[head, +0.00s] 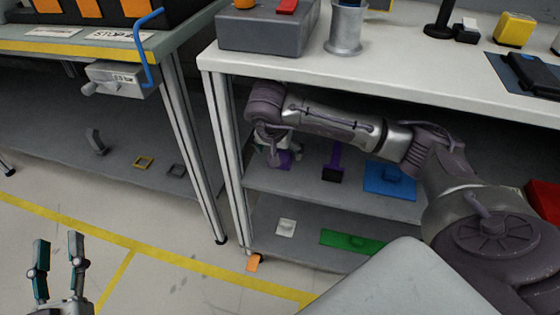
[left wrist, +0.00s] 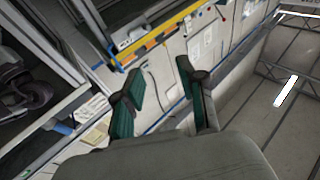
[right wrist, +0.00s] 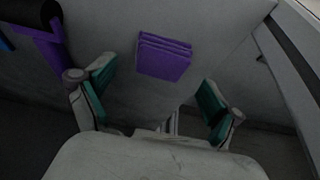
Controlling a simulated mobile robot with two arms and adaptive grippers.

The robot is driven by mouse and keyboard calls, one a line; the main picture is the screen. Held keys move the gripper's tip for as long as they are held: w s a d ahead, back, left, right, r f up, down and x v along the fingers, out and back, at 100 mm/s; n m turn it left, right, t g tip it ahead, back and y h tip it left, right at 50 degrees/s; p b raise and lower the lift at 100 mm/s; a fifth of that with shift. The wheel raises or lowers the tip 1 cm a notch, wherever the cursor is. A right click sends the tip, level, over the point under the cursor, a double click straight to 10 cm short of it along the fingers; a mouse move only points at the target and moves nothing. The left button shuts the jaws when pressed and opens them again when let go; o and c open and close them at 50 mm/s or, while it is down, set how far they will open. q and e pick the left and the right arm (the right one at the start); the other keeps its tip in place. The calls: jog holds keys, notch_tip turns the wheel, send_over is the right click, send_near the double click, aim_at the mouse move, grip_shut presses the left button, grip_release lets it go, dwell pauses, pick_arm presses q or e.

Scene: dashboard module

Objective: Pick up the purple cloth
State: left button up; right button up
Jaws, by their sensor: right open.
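The purple cloth (right wrist: 163,58) is a folded square lying on the middle shelf. In the right wrist view it lies ahead of my open right gripper (right wrist: 155,103), between the lines of its two fingers and apart from them. In the head view the cloth (head: 285,158) shows only partly, beside my right gripper (head: 270,150), whose fingers are mostly hidden by my wrist. My left gripper (head: 59,272) is open and empty over the floor at lower left; its spread fingers also show in the left wrist view (left wrist: 160,95).
A purple and black object (head: 333,165) stands right of the cloth, with a blue cloth (head: 390,180) beyond it. The white tabletop (head: 400,70) is above my right arm. A shelf post (head: 227,140) stands at the left. A green cloth (head: 350,241) lies on the lower shelf (head: 300,250).

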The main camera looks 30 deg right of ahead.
jog(key=shift+x, duration=1.25)
pick_arm(q)
jog(key=shift+s+d+r+t+h, duration=0.1)
jog(key=shift+s+r+t+h, duration=0.25)
jog(key=shift+r, duration=0.3)
jog(key=shift+s+r+t+h, duration=0.1)
jog(key=shift+r+t, duration=0.35)
jog(key=shift+r, duration=0.15)
pick_arm(e)
jog(key=shift+s+a+f, duration=0.1)
jog(key=shift+s, duration=0.05)
jog(key=c, duration=1.1)
jog(key=shift+c, duration=0.2)
